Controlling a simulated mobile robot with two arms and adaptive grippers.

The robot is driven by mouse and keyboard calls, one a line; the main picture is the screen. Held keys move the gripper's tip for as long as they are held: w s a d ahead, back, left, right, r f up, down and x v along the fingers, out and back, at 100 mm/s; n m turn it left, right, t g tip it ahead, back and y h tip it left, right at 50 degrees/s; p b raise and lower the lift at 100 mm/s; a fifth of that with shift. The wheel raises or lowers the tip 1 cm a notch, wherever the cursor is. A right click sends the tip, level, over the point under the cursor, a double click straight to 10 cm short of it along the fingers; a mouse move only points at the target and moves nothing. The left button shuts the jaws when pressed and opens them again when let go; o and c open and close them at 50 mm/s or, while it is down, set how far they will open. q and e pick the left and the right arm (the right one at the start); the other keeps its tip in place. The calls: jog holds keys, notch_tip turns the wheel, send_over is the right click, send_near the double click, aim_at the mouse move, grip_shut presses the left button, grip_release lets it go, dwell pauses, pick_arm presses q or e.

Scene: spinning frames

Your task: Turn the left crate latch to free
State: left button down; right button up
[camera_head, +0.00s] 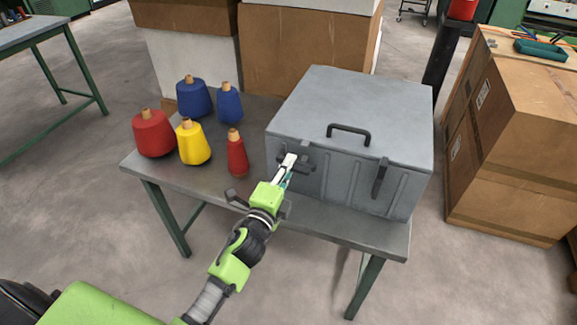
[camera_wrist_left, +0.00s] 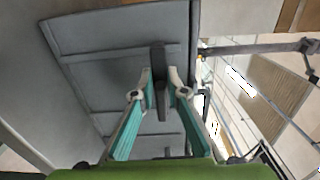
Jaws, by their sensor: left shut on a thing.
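A grey crate (camera_head: 350,120) with a closed lid and a dark handle (camera_head: 348,133) stands on the metal table. The left latch (camera_head: 309,157) is a dark piece on the crate's front. In the head view it lies roughly sideways and is partly hidden by my gripper. My left gripper (camera_head: 287,168) is at this latch. In the left wrist view, my left gripper (camera_wrist_left: 161,92) has its fingertips on either side of the dark latch bar (camera_wrist_left: 159,68), shut on it. The right latch (camera_head: 380,177) hangs upright on the crate's front. My right gripper is not in view.
Several yarn cones, such as a yellow one (camera_head: 193,143) and a slim red one (camera_head: 237,155), stand left of the crate on the table (camera_head: 345,227). Cardboard boxes (camera_head: 520,130) are stacked at the right. Open floor lies in front.

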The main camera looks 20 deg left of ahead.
pick_arm(q)
jog(key=shift+d+f, duration=0.1)
jog(key=shift+f, duration=0.15)
dwell(0.3)
jog(key=c, duration=2.1)
grip_release()
jog(key=shift+c, duration=0.2)
jog(key=shift+r, duration=0.1)
jog(key=shift+s, duration=0.1)
jog(key=s, duration=1.2)
